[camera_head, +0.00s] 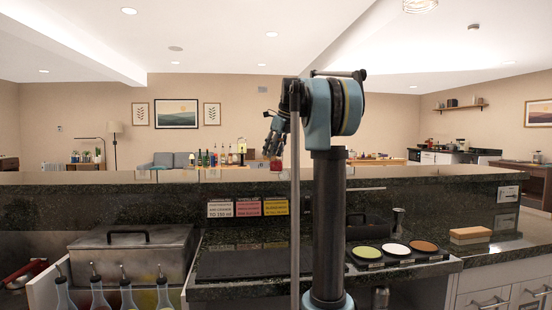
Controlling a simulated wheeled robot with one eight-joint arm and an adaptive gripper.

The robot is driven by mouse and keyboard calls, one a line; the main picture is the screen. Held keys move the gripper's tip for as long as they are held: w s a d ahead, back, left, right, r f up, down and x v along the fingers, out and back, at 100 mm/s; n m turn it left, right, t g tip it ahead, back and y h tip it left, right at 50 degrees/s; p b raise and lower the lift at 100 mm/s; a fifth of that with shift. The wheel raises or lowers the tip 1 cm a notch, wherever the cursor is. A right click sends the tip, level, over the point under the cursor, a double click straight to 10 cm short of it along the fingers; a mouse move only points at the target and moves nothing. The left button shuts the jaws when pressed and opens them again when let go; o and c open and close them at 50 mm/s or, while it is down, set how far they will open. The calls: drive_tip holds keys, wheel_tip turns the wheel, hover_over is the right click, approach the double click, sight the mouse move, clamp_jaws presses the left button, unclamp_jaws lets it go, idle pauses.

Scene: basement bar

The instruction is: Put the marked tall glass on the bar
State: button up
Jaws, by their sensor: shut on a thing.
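My gripper (272,145) is raised in the middle of the view, at the height of the bar top, with its fingers pointing down. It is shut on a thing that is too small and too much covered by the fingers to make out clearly. A small reddish, glass-like thing (277,165) shows just below the fingers. I cannot tell its mark, or whether it touches the bar. The bar (120,179) is a long dark stone ledge running across the view behind the lower counter.
Several clear glass-like shapes (210,173) stand along the bar top left of my gripper. Bottles (222,156) stand behind. Below are a metal lidded box (135,252), spouted bottles (128,296), three colored dishes (396,249) and a sponge (470,235). The bar's right stretch looks clear.

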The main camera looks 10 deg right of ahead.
drive_tip(key=shift+f, duration=0.95)
drive_tip(key=o, duration=1.3)
drive_tip(key=v, duration=1.2)
